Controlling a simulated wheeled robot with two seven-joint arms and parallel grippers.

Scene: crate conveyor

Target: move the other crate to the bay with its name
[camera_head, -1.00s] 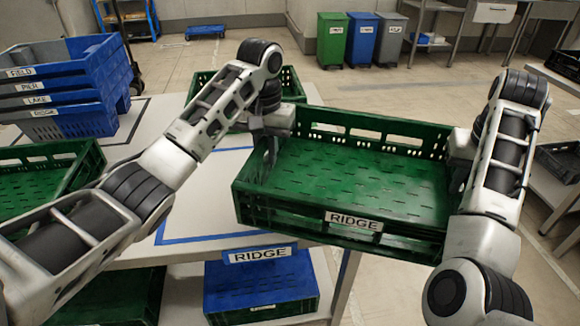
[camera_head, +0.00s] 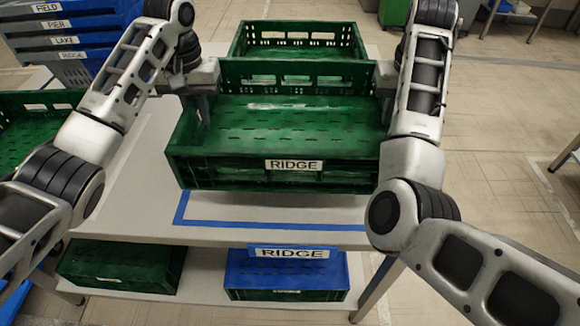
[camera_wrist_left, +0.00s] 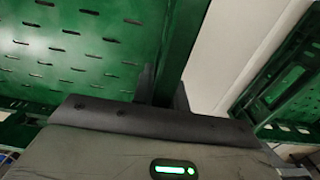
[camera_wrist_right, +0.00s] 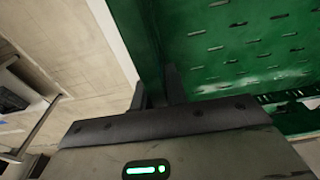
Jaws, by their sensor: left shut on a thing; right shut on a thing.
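A green crate (camera_head: 275,178) with a RIDGE label (camera_head: 294,165) is held level between my two grippers, and it looks empty. My left gripper (camera_head: 203,100) is shut on its left wall, and the left wrist view shows the fingers (camera_wrist_left: 163,85) around that wall. My right gripper (camera_head: 386,88) is shut on its right wall, also seen in the right wrist view (camera_wrist_right: 160,85). The bay marked by blue tape (camera_head: 230,225) lies under and in front of the crate. A RIDGE sign (camera_head: 292,252) is on the table edge there. I cannot tell whether the crate touches the table.
Another green crate (camera_head: 345,42) stands right behind the held one. A green crate (camera_head: 20,104) is at the left. A green crate (camera_head: 120,266) and a blue crate (camera_head: 287,274) are on the lower shelf.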

